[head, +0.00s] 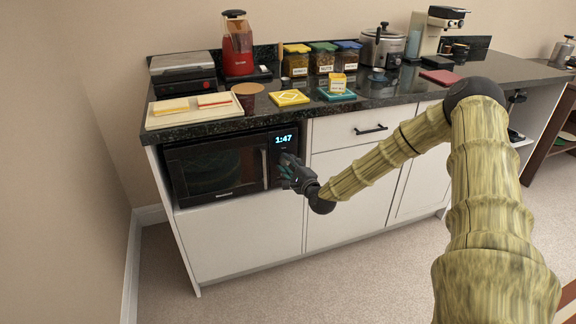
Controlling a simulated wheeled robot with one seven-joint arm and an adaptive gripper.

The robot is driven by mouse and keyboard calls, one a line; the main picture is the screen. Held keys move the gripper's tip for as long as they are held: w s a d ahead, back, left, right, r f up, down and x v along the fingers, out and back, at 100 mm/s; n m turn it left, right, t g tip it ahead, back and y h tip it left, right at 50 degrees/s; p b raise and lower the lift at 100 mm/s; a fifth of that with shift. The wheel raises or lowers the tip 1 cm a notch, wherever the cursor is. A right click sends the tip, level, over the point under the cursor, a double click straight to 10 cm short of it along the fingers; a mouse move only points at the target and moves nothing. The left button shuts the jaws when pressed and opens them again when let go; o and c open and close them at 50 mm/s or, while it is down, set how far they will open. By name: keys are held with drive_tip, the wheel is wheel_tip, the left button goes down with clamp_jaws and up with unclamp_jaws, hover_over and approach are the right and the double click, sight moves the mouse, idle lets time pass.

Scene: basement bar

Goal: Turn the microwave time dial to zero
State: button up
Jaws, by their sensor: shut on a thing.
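The black microwave (217,168) sits in an open bay under the dark countertop, with its door closed. Its display (284,139) reads 1:47. My gripper (286,169) is at the control panel on the microwave's right side, below the display. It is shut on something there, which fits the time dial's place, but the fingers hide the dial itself. The door handle (265,169) is a vertical bar just left of my gripper.
A white drawer (345,130) with a black handle and white cabinet doors lie right of the microwave. Carpet in front is clear.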

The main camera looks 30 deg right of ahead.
drive_tip(key=shift+n, duration=0.3)
